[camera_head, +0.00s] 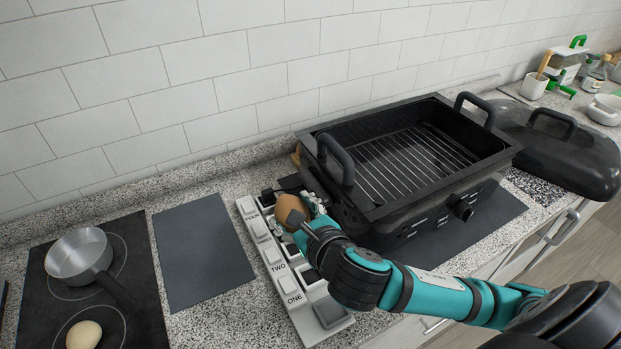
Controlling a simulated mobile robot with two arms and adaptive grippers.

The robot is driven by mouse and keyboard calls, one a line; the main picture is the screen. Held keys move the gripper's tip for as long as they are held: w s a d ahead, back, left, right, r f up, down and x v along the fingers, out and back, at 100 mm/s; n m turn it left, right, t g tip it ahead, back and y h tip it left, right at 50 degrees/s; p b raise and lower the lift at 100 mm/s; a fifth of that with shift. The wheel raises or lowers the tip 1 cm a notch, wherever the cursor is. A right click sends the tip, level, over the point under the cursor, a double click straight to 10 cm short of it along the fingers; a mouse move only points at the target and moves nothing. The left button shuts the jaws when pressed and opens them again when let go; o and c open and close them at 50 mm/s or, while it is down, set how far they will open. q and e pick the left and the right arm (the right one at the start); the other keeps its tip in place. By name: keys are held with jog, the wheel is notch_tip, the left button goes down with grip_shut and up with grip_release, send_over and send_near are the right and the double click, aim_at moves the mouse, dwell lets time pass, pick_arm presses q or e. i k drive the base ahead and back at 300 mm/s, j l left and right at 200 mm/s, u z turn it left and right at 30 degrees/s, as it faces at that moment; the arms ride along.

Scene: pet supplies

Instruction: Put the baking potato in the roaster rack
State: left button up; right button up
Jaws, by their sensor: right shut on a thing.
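A brown baking potato (291,211) is held in my right gripper (301,217), above the far part of a white power strip. The gripper's fingers partly hide the potato. The black roaster (337,209) stands open to the right of the gripper, with a wire roaster rack (416,160) inside it. The rack is bare. The potato is outside the roaster, to the left of its left handle. My left gripper is not in view.
The power strip (332,312) has labelled switches. A pan (79,255) and a pale egg-shaped thing (84,335) are on the black hob at left. A dark mat (200,254) lies clear. The roaster lid (564,150) rests at right. Roaster handles (335,158) stick up.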

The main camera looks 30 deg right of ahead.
aim_at(382, 157)
jog(key=k+l+u, duration=0.3)
jog(key=k+l, duration=0.3)
jog(key=k, duration=0.15)
jog(key=k+l+u, duration=0.1)
jog(key=l, duration=0.3)
jog(key=k+l+u, duration=0.1)
jog(key=l, duration=0.3)
jog(key=k+l+u, duration=0.1)
jog(key=k+l, duration=0.2)
